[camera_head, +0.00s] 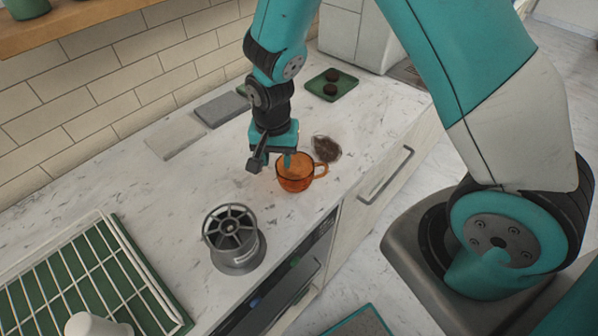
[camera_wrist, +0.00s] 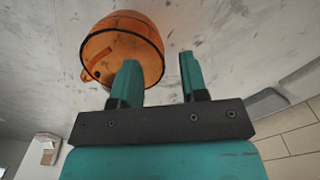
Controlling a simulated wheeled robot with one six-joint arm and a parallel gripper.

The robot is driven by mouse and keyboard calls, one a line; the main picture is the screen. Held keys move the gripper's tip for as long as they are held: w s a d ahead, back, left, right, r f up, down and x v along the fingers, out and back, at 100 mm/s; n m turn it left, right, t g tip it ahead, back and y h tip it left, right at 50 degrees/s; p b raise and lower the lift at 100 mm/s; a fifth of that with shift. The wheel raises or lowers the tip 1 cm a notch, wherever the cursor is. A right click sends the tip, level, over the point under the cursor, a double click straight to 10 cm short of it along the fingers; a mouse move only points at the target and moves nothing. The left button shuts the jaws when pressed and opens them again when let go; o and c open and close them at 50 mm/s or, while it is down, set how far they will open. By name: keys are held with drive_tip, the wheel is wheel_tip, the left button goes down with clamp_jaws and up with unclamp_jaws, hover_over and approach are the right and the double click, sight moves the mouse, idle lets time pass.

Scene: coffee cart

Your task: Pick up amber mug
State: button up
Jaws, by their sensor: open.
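The amber mug (camera_head: 293,176) is a see-through orange cup standing upright on the marble counter, its handle pointing right in the head view. In the wrist view the mug (camera_wrist: 128,40) sits at the upper left, beyond the fingers. My gripper (camera_head: 274,165) is just above and beside the mug, on its left and far side in the head view. In the wrist view the two teal fingers of my gripper (camera_wrist: 158,75) stand apart with nothing held between them. One finger overlaps the mug's rim in that view; I cannot tell if it touches.
A dark brown heap (camera_head: 327,148) lies right behind the mug. A green tray (camera_head: 345,88) with two dark pieces is farther back. A grey metal device (camera_head: 236,240) stands front left. A white wire rack (camera_head: 85,275) fills the left corner. Grey slabs (camera_head: 222,107) lie near the wall.

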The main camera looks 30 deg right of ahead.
sight(278, 169)
drive_tip(key=shift+d+f+p, duration=0.15)
drive_tip(key=shift+f+p, duration=0.65)
drive_tip(key=shift+f, duration=1.45)
clamp_jaws()
drive_tip(key=shift+w+r, duration=0.1)
wheel_tip(278, 169, up, 20)
drive_tip(key=b, duration=0.3)
